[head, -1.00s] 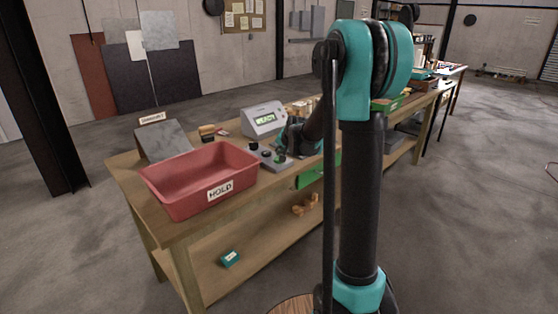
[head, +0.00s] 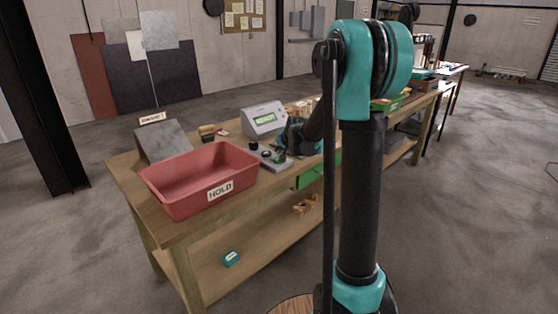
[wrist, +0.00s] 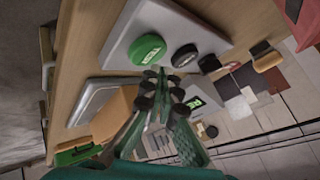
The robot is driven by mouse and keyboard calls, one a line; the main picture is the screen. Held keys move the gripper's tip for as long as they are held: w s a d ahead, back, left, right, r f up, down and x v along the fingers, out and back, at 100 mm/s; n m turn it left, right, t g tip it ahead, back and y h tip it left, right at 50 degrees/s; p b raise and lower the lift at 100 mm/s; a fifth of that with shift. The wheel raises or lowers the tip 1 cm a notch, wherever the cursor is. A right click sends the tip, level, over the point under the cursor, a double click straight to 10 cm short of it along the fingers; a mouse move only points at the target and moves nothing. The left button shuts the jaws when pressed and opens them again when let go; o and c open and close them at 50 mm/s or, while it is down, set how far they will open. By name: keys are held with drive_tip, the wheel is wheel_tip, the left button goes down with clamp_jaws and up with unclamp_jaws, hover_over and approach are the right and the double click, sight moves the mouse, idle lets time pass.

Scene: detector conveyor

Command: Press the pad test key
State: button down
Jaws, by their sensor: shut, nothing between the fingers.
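The grey key panel (head: 276,164) lies on the bench in front of the READY display unit (head: 264,120). In the wrist view the panel (wrist: 122,42) carries a round green key (wrist: 148,49) with pale lettering, too blurred to read surely. A black round key (wrist: 185,56) sits beside it, and another black one (wrist: 209,63) is further right. My gripper (wrist: 162,75) is shut and empty, its fingertips close to the edge of the green key. I cannot tell whether they touch it. In the head view my gripper (head: 284,152) is over the panel's right part, partly hidden by my arm.
A red HOLD bin (head: 190,205) stands left of the panel on the bench (head: 225,224). A green-fronted item (head: 311,176) is at the bench's front edge, right of the panel.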

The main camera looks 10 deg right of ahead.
drive_tip(key=shift+f, duration=0.1)
drive_tip(key=shift+f, duration=0.3)
drive_tip(key=shift+f, duration=0.45)
idle(0.6)
drive_tip(key=shift+r, duration=0.85)
drive_tip(key=shift+r, duration=0.1)
drive_tip(key=shift+r, duration=2.4)
